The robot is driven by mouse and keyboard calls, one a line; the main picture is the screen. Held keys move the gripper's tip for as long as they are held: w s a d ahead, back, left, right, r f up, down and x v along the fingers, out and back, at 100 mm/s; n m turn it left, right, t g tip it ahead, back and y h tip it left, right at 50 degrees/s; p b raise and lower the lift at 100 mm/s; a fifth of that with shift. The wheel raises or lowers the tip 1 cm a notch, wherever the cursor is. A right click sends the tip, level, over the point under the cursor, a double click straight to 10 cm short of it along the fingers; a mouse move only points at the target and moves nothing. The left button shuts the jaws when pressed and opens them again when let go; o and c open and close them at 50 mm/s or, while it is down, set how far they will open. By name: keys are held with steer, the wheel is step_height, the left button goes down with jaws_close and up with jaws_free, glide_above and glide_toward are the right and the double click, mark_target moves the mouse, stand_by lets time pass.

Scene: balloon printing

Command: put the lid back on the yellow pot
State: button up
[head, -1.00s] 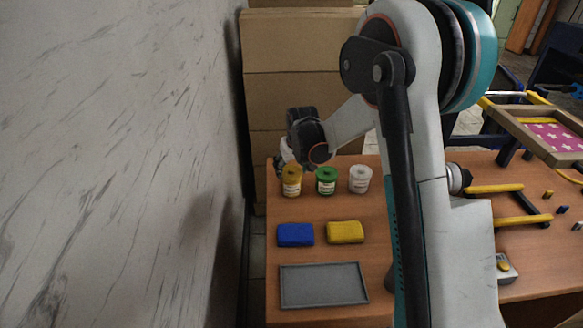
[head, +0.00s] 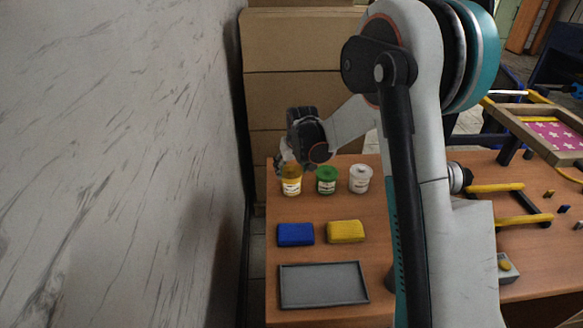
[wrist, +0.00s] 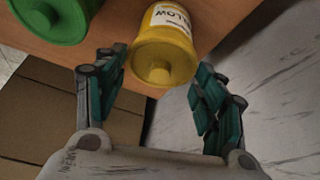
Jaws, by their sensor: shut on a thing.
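The yellow pot (head: 291,187) stands at the far left of the table, at the left end of a row of pots. In the head view my gripper (head: 284,163) is at the pot's top and partly hides the lid.
A green pot (head: 327,181) and a white pot (head: 360,179) stand to the right. Blue (head: 295,234) and yellow (head: 345,231) blocks and a grey tray (head: 323,285) lie nearer. A marble-patterned wall (head: 120,160) is close on the left; cardboard boxes (head: 300,90) stand behind.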

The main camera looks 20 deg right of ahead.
stand_by(0.9)
steer(key=o, duration=0.8)
steer(key=shift+c, duration=0.2)
steer(key=o, duration=0.3)
steer(key=shift+r+p, duration=1.9)
steer(key=shift+r, duration=1.6)
